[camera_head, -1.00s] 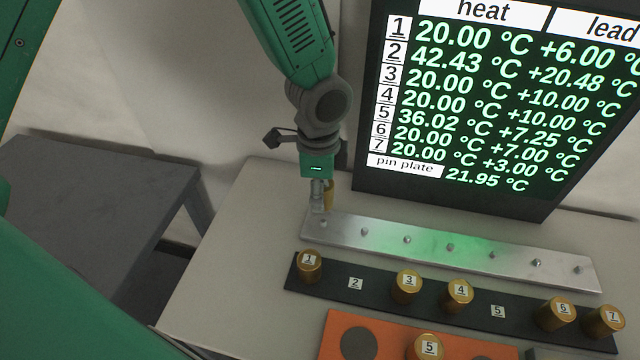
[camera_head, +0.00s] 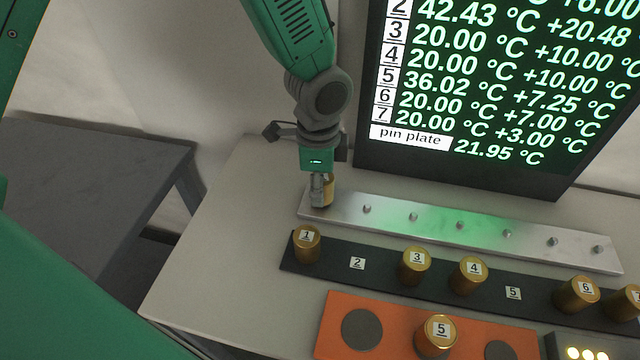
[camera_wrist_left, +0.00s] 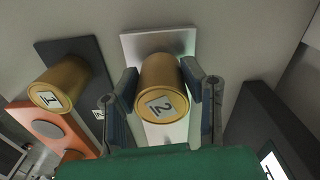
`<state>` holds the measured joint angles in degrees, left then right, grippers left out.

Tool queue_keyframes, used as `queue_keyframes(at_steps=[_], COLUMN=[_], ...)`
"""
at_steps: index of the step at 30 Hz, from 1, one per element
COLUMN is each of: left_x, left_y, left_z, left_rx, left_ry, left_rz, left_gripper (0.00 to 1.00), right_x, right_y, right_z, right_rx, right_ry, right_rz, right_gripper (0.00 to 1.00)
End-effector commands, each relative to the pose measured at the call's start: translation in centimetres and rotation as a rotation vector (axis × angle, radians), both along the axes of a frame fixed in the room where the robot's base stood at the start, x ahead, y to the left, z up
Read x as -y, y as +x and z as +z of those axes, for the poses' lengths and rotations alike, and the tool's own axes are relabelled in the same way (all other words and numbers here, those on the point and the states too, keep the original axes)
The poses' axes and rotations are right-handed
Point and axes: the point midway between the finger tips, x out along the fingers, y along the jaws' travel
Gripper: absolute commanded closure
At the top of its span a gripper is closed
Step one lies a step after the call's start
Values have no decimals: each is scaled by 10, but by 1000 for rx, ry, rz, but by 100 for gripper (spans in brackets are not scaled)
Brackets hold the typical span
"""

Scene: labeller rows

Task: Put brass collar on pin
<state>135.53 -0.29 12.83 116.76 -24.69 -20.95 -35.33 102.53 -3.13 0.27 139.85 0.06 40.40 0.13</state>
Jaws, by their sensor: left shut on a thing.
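My left gripper (camera_head: 320,192) is at the left end of the metal pin plate (camera_head: 386,226), pointing down. It is shut on a brass collar (camera_head: 329,189). In the left wrist view the collar (camera_wrist_left: 163,88) carries the label 2 and sits between the two fingers (camera_wrist_left: 165,95). The leftmost pin is hidden behind the gripper and collar. I cannot tell whether the collar is around that pin or just above it. The other pins, such as this one (camera_head: 367,209), stand bare along the plate. My right gripper is not in view.
A dark rack (camera_head: 385,275) holds collars 1 (camera_head: 306,244), 3 (camera_head: 415,266), 4, 6 and 7; places 2 and 5 are empty. Collar 5 (camera_head: 436,336) stands on an orange plate (camera_head: 398,345) in front. A display (camera_head: 480,100) stands behind the pin plate.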

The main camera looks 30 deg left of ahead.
Motion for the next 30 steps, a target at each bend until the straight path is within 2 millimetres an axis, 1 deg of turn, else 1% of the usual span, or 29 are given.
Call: queue_keyframes(at_steps=[18,19,20,21,30], left_x=[0,0,0,0,0], left_y=[0,0,0,0,0], left_z=[-11,-11,-11,-11,-10], left_rx=[0,0,0,0,0], left_ry=[1,1,1,0,0], left_rz=[0,0,0,0,0], left_gripper=[100,57,46,39,39], right_x=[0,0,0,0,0], right_y=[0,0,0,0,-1], right_z=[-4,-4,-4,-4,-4], right_rx=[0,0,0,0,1], right_ry=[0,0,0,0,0], right_rz=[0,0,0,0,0], right_gripper=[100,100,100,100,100])
